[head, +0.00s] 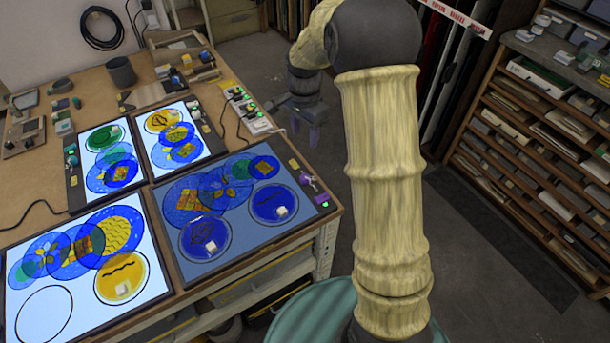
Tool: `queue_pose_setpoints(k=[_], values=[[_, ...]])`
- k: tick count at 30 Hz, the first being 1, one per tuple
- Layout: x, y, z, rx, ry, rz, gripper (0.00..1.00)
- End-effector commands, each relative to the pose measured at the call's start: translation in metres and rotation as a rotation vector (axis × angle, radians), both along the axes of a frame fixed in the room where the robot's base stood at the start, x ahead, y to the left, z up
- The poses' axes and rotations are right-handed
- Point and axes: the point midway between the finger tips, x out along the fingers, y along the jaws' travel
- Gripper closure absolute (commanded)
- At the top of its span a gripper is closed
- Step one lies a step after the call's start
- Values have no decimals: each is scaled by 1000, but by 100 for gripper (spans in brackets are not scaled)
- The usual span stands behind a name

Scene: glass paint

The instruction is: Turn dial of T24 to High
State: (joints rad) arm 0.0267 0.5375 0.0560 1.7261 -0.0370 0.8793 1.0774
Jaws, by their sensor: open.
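Several light panels lie on the wooden table in the head view. The front right panel (175,258) glows a dimmer grey-blue than the others, with blue painted glass discs on it. A small dial (307,180) sits on the dark strip at its right edge. The label T24 is not legible on any panel, and the dial's setting is too small to read. My gripper (305,136) hangs open and empty, fingers down, beyond the table's right edge, above and apart from that dial.
Brightly lit panels are at front left (60,310), back left (88,140) and back middle (162,160). A power strip (246,108) with cables lies near the table's right edge.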

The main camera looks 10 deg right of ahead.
Motion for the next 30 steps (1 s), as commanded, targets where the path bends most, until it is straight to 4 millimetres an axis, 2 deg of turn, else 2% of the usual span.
queue_pose_setpoints(k=[5, 8, 30], values=[[-1, 0, -9, -1, 3, 0, 52], [-1, -1, -22, 0, 6, 0, 52], [-1, 0, -149, 1, 4, 0, 52]])
